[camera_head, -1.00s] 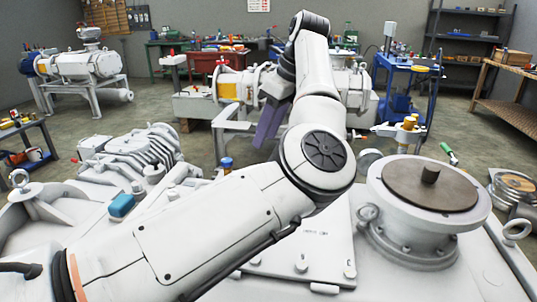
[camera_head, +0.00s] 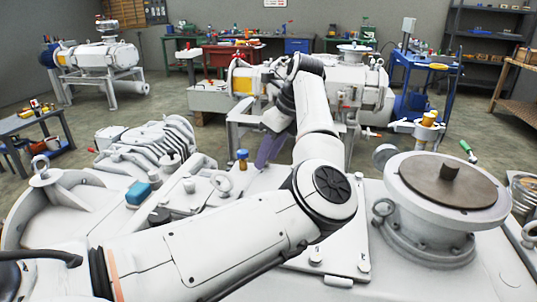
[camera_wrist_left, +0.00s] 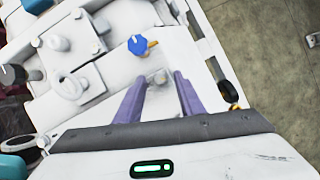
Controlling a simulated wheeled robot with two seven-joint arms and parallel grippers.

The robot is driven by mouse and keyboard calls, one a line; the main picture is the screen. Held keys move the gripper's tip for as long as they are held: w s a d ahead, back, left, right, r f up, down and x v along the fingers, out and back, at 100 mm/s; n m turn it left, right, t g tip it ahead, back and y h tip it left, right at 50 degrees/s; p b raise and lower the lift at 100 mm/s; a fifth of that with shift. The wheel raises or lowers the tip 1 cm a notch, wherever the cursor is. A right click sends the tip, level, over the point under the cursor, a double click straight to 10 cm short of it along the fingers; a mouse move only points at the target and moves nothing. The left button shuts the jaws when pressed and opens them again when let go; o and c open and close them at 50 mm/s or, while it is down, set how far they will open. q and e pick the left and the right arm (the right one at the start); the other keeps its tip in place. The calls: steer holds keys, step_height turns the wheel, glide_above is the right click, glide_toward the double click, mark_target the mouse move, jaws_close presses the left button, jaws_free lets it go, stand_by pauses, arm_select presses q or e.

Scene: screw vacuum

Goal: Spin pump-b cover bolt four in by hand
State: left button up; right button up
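My left gripper (camera_head: 268,152) shows purple fingers beyond my bent arm in the head view, partly hidden by that arm. In the left wrist view the gripper (camera_wrist_left: 160,80) is open, with a gap between its fingers. A small pale bolt-like fitting (camera_wrist_left: 160,76) shows on the white pump housing beyond that gap; I cannot tell whether the fingers touch it. A flat cover plate (camera_head: 335,248) with bolts (camera_head: 364,264) lies in front of my arm, and my arm hides part of it. I cannot tell which bolt is number four. My right gripper is out of view.
A blue-topped valve (camera_head: 241,157) stands on the pump close to the gripper; it also shows in the left wrist view (camera_wrist_left: 137,44).

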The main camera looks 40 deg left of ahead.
arm_select(q)
jaws_close()
steer(key=shift+m, duration=0.3)
